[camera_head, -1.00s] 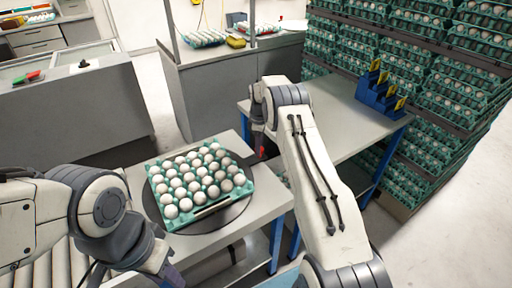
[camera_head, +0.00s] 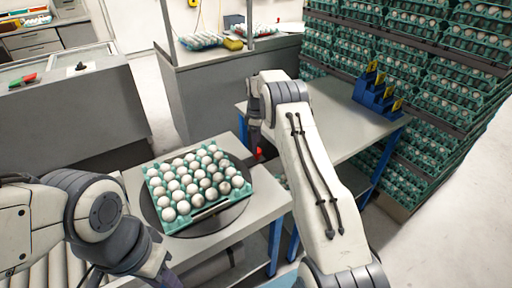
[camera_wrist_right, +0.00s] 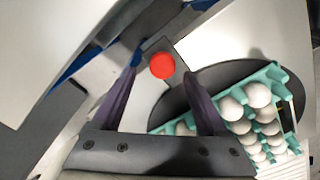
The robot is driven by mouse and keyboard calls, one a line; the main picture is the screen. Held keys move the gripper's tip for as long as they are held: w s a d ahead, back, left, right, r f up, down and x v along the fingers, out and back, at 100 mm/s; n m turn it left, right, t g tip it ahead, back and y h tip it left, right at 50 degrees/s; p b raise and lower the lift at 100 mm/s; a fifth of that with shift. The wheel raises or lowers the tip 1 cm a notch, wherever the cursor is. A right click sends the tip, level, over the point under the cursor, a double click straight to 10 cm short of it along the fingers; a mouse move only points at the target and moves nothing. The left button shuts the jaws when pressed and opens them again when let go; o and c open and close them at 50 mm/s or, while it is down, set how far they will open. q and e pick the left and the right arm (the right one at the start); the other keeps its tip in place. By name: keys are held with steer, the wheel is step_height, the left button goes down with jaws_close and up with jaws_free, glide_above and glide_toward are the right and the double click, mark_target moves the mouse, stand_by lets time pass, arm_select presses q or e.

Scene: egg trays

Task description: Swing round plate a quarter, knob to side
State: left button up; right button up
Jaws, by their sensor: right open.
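The round plate (camera_head: 232,212) is dark and flat, on a grey table, and a green egg tray (camera_head: 205,208) full of white eggs sits on it. The plate also shows in the right wrist view (camera_wrist_right: 176,103). Its red knob (camera_head: 259,153) is at the plate's far right side, partly hidden by my right gripper (camera_head: 253,145). In the right wrist view the red knob (camera_wrist_right: 162,65) lies between the two open fingers, near their tips; I cannot tell whether they touch it. My left gripper (camera_head: 166,278) is at the bottom left, mostly cut off, apart from the tray.
A second grey table (camera_head: 335,125) with a blue holder (camera_head: 376,97) stands to the right. Tall stacks of egg trays (camera_head: 440,110) rise behind it. A roller conveyor (camera_head: 50,265) lies at lower left. Grey counters stand at the back.

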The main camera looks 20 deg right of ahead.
step_height(320, 180, up, 8)
stand_by(0.6)
